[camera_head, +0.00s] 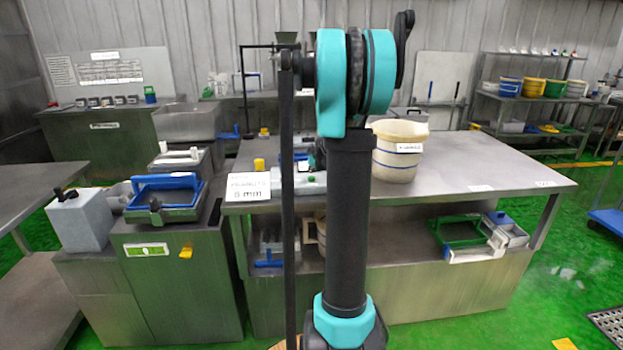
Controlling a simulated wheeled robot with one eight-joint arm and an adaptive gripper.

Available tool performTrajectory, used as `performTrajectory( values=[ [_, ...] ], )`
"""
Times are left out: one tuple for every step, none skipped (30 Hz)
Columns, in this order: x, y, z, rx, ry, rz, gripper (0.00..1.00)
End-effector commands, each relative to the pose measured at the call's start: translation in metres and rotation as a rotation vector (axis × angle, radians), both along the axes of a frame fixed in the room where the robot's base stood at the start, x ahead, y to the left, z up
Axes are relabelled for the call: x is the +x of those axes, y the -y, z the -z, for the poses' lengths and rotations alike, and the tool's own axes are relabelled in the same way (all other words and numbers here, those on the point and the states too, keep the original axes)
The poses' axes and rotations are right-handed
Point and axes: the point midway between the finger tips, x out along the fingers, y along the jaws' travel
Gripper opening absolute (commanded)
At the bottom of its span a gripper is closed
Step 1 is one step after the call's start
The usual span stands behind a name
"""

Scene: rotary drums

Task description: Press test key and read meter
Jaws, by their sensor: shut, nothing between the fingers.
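My arm, black with teal joints, rises through the middle of the head view and hides part of the bench behind it. I cannot make out my gripper; small dark and teal parts show beside the arm over the bench. A low grey unit (312,186) lies on the bench partly behind my arm. A small yellow knob-like piece (259,164) stands near it at the left. I cannot identify the test key or a meter, and no reading is legible.
The steel bench (480,178) holds a cream bucket (398,158) and a white printed card (248,187). Its right part is mostly clear. A steel cabinet (180,290) at the left carries a blue-handled tray (165,195) and grey box (80,220). Green floor (480,330) lies in front.

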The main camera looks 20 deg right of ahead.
Motion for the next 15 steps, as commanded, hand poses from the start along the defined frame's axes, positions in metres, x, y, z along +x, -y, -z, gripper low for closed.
performTrajectory(
  values=[
    [0.0000, 0.0000, 0.0000, 0.000, 0.000, 0.000, 0.00],
    [0.0000, 0.0000, 0.0000, 0.000, 0.000, 0.000, 0.00],
    [0.0000, 0.0000, 0.0000, 0.000, 0.000, 0.000, 0.00],
    [0.0000, 0.0000, 0.0000, 0.000, 0.000, 0.000, 0.00],
    [0.0000, 0.0000, 0.0000, 0.000, 0.000, 0.000, 0.00],
    [0.0000, 0.0000, 0.0000, 0.000, 0.000, 0.000, 0.00],
    [0.0000, 0.0000, 0.0000, 0.000, 0.000, 0.000, 0.00],
    [0.0000, 0.0000, 0.0000, 0.000, 0.000, 0.000, 0.00],
    [0.0001, 0.0000, 0.0001, 0.000, 0.000, 0.000, 0.00],
    [0.0000, 0.0000, 0.0002, 0.000, 0.000, 0.000, 0.00],
    [0.0001, 0.0000, 0.0007, 0.000, 0.000, 0.000, 0.00],
    [0.0000, 0.0000, 0.0014, 0.000, 0.000, 0.000, 0.00],
    [0.0001, 0.0000, 0.0022, 0.000, 0.000, 0.000, 0.00],
    [0.0000, 0.0001, 0.0031, 0.000, 0.000, 0.000, 0.00],
    [0.0001, 0.0000, 0.0045, 0.000, 0.000, 0.000, 0.00]
  ],
)
